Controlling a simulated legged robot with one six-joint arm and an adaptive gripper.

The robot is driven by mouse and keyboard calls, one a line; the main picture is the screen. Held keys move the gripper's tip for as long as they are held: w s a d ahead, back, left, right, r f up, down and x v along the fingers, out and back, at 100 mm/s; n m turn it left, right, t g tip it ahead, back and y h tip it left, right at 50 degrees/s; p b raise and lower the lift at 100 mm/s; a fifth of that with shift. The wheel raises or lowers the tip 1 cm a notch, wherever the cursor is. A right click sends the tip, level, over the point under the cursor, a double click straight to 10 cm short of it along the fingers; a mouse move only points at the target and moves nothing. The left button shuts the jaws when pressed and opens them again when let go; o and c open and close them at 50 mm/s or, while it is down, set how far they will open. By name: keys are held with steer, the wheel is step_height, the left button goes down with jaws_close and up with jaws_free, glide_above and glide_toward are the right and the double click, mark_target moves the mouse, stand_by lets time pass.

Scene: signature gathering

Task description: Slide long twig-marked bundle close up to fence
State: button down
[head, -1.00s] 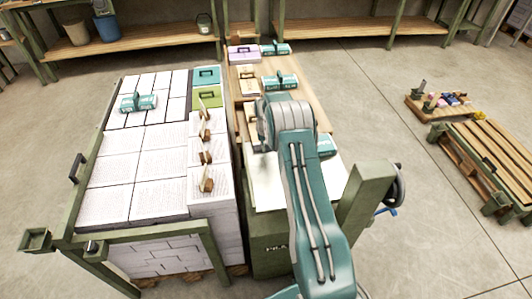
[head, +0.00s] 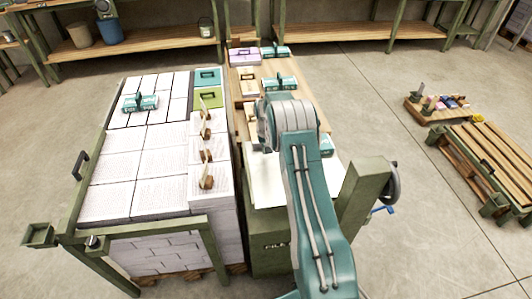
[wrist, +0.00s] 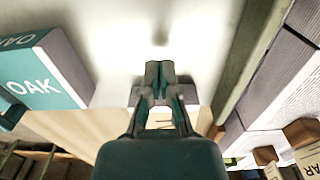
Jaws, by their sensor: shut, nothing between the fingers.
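I cannot make out a twig mark on any bundle. A grey block (wrist: 188,94), partly hidden, lies behind my gripper (wrist: 160,72) in the wrist view. My gripper is shut and empty over the pale plate (wrist: 110,25); contact with the block cannot be told. In the head view my arm hides my gripper. The pale plate (head: 265,185) also shows there, on the green bench. A green rail (wrist: 248,62) runs along the plate's right side in the wrist view; it may be the fence. A teal-and-white OAK bundle (wrist: 40,80) lies at the plate's left.
Tall stacks of white printed sheets (head: 135,170) stand left of the bench, with wooden card holders (head: 207,182) on their near-right column. Teal-labelled bundles (head: 280,82) and a pink one (head: 244,57) lie farther along the wooden top. A slatted pallet (head: 485,160) is at right.

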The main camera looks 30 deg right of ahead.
step_height(320, 180, up, 8)
stand_by(0.4)
steer(key=s+a+r+n+t, duration=0.1)
steer(key=s+a+r, duration=0.35)
steer(key=r, duration=0.35)
steer(key=s+a+r+t, duration=0.1)
steer(key=s+a+r, duration=0.2)
steer(key=s+r, duration=0.35)
steer(key=s+a+r+n+t, duration=0.1)
steer(key=s+a+r, duration=0.3)
steer(key=r, duration=0.6)
steer(key=s+a+t, duration=0.1)
steer(key=s+a, duration=0.2)
steer(key=s, duration=0.9)
steer(key=s+a+r+n+t, duration=0.1)
steer(key=s+a, duration=0.2)
steer(key=s, duration=0.9)
steer(key=shift+a+r+t, duration=0.2)
steer(key=shift+t, duration=0.1)
